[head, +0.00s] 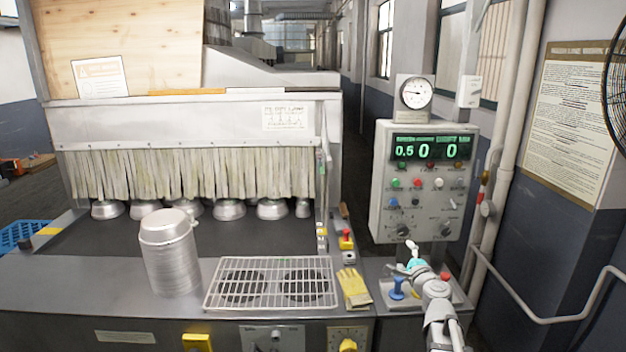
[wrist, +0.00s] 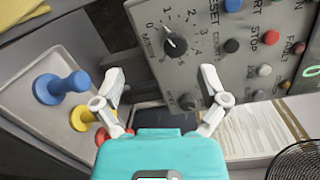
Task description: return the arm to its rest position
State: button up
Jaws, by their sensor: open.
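My gripper (head: 411,256) is at the lower right in the head view, in front of the control box (head: 424,180) and above a small tray of coloured knobs. In the wrist view my gripper (wrist: 160,88) has its two white fingers spread apart with nothing between them. The control box (wrist: 240,50) fills the top right there, with a dial and several buttons. The blue knob (wrist: 62,88), yellow knob (wrist: 83,115) and a red knob lie to the left of and beneath the left finger. The red one is partly hidden.
A stack of metal pans (head: 172,262) stands left of a wire rack (head: 272,282). A yellow glove (head: 353,288) lies right of the rack. Upturned pans (head: 229,209) sit under the strip curtain (head: 185,174). A pipe (head: 507,150) and a fan (head: 617,85) are at the right.

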jog(key=s+a+f+n+g+y, duration=0.2)
jog(key=s+a+f+n+g, duration=0.25)
jog(key=a+n, duration=0.25)
jog(key=s+a+f+n+g+y, duration=0.3)
jog(key=a+f+n+g, duration=0.1)
jog(key=a+f+n, duration=0.25)
jog(key=s+f+n+g+h, duration=0.3)
jog(key=s+g, duration=0.1)
jog(key=s, duration=0.3)
jog(key=s+d+f+n+g+h, duration=0.1)
jog(key=s+f+n+g+h, duration=0.2)
jog(key=s, duration=0.5)
jog(key=shift+s+d+f+g+h, duration=0.25)
jog(key=shift+f+g+h, duration=0.2)
jog(key=shift+g, duration=0.6)
